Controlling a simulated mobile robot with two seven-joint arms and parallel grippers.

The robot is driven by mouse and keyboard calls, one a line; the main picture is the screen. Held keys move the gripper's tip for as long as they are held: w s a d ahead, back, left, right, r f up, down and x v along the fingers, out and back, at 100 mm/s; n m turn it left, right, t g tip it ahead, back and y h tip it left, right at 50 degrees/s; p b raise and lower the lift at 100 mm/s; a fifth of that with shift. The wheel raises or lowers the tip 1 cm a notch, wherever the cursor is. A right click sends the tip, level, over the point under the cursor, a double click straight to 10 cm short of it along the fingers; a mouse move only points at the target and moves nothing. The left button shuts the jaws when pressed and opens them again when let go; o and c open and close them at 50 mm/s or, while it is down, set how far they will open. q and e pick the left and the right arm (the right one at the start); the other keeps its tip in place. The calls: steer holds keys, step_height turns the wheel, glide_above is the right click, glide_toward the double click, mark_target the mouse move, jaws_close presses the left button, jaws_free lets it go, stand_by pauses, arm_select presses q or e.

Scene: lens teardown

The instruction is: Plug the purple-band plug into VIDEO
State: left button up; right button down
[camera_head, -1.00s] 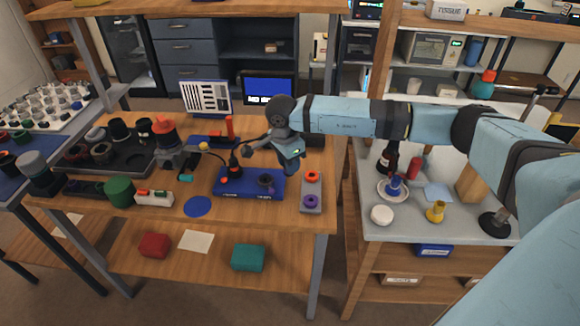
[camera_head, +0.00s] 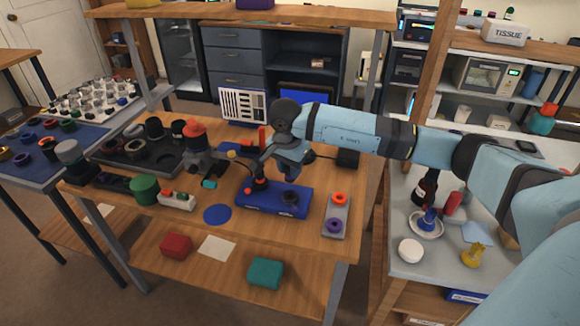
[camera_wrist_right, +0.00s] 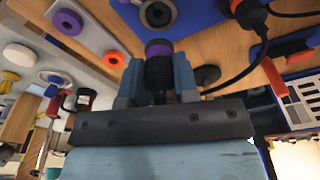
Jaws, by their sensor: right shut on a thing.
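My right gripper (camera_head: 290,172) points down just behind the blue box (camera_head: 262,205). In the right wrist view my right gripper (camera_wrist_right: 158,78) is shut on a black plug with a purple band (camera_wrist_right: 158,48). The plug's far end lies close in view to a round grey socket (camera_wrist_right: 158,13) on the blue box; contact cannot be told. In the head view the plug is hidden and a dark round fitting (camera_head: 290,197) shows on the box. A black and red plug (camera_head: 257,185) stands at the box's left. The VIDEO label cannot be read. My left gripper is out of view.
A grey block (camera_head: 335,213) with an orange ring (camera_head: 340,198) and a purple ring (camera_head: 334,226) is right of the box. A black cable (camera_wrist_right: 240,75) runs from the red plug beside my gripper. A blue disc (camera_head: 217,214) lies left on open tabletop.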

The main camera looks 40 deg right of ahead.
mark_target(290, 181)
steer(key=shift+f+b, duration=0.35)
steer(key=shift+f, duration=0.55)
steer(key=shift+f+b, duration=0.95)
steer(key=shift+f, duration=0.75)
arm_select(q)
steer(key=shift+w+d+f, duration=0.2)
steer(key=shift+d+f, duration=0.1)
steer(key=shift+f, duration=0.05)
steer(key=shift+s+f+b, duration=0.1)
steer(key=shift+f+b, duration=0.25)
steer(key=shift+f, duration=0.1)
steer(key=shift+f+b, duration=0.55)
arm_select(e)
steer(key=shift+f, duration=0.65)
arm_select(q)
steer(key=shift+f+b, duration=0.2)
steer(key=shift+b, duration=0.2)
arm_select(e)
steer(key=shift+s+f, duration=0.15)
steer(key=shift+f, duration=0.35)
